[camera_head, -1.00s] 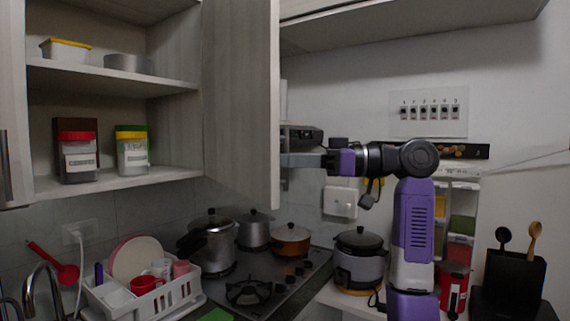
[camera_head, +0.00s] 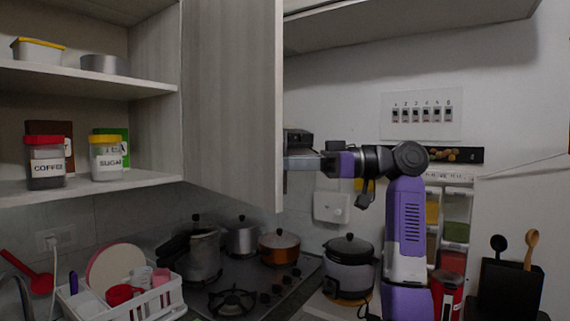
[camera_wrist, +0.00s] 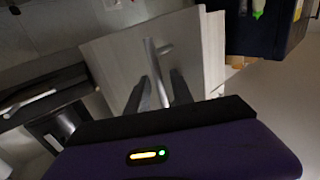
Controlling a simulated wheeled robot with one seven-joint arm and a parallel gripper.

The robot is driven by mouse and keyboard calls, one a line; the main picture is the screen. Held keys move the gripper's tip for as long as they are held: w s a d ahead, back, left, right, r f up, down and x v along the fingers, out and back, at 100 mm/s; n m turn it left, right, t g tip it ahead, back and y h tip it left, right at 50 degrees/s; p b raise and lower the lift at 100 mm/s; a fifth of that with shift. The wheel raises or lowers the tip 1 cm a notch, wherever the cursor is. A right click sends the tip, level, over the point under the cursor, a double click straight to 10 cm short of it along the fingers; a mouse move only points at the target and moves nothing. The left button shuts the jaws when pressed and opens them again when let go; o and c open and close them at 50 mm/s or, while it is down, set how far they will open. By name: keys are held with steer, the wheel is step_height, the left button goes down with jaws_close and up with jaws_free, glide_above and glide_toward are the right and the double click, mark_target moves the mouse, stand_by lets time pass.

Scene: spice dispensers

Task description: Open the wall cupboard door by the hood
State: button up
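The wall cupboard door (camera_head: 235,95) is a grey wood-grain panel and stands swung open in the head view, with the cupboard shelves (camera_head: 90,85) exposed to its left. My gripper (camera_head: 300,163) is at the door's right edge, on its far side, and partly hidden there. In the wrist view the door's outer face (camera_wrist: 110,60) carries a metal bar handle (camera_wrist: 153,62). My gripper's two dark fingers (camera_wrist: 162,76) are apart, with the handle's lower part between them. Whether they touch the handle I cannot tell.
A coffee jar (camera_head: 45,163) and a sugar jar (camera_head: 106,158) stand on the lower shelf. Below are a stove (camera_head: 235,290) with pots, a dish rack (camera_head: 165,300) and a rice cooker (camera_head: 350,268). The range hood (camera_head: 410,22) is overhead right.

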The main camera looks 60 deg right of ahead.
steer(key=b+v, duration=0.1)
steer(key=v, duration=0.6)
steer(key=shift+s+d+b, duration=0.25)
steer(key=shift+s+b, duration=0.1)
stand_by(0.5)
